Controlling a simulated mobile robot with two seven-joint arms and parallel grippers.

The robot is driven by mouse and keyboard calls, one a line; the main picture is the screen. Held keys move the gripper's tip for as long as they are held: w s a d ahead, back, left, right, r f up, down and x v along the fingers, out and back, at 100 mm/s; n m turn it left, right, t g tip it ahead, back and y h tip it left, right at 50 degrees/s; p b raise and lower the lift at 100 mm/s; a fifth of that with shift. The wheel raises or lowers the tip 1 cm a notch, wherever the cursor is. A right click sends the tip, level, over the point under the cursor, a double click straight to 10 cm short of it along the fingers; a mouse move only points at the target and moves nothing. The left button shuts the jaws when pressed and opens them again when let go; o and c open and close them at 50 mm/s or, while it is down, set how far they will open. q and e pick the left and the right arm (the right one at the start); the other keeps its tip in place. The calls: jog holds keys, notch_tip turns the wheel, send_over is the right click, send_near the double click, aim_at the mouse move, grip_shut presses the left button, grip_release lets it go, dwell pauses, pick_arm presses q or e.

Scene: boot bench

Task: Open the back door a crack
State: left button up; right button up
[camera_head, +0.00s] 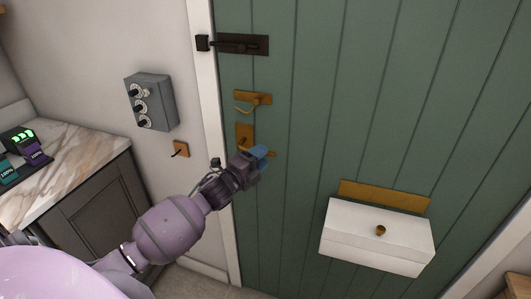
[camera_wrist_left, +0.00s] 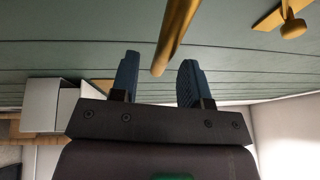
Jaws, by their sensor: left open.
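The green back door (camera_head: 330,120) appears closed in its white frame (camera_head: 205,90). A brass door handle (camera_head: 244,134) is on its left side, partly hidden by my left gripper (camera_head: 260,158). That gripper is open, with blue fingers close to the handle. In the left wrist view a brass bar (camera_wrist_left: 178,35), apparently the handle's lever, has its end between the open fingers (camera_wrist_left: 157,78); I cannot tell whether they touch. Above the handle are a brass latch (camera_head: 253,98) and a dark bolt (camera_head: 242,44). My right gripper is out of view.
A white box (camera_head: 376,240) with a brass knob hangs low on the door under a brass plate (camera_head: 384,196). A grey switch box (camera_head: 152,101) and small brass hook plate (camera_head: 181,149) are on the left wall. A marble-topped counter (camera_head: 75,153) stands at left.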

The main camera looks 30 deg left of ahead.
pick_arm(q)
jog(key=shift+w+d+r, duration=0.1)
jog(key=shift+w+d, duration=0.1)
jog(key=shift+w, duration=1.05)
grip_shut()
